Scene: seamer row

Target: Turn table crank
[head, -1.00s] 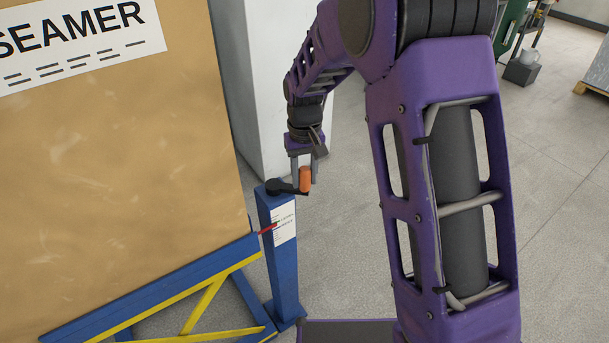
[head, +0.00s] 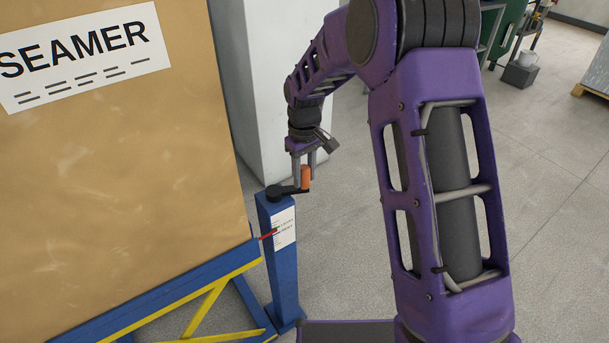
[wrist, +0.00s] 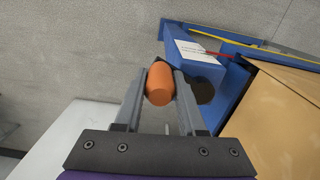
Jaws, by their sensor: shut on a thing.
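The table crank is a black arm (head: 284,190) on top of a blue post (head: 284,262), with an upright orange handle (head: 306,177) at its outer end. My gripper (head: 304,168) points down over the handle and is shut on it. In the wrist view the orange handle (wrist: 160,84) sits between the two grey fingers of my gripper (wrist: 161,88). The crank arm points to the right of the post in the head view. A white label (head: 284,228) and a red pointer (head: 269,234) are on the post.
A large tan crate marked SEAMER (head: 110,190) stands left of the post on a blue and yellow frame (head: 205,307). A white cabinet (head: 262,90) stands behind the gripper.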

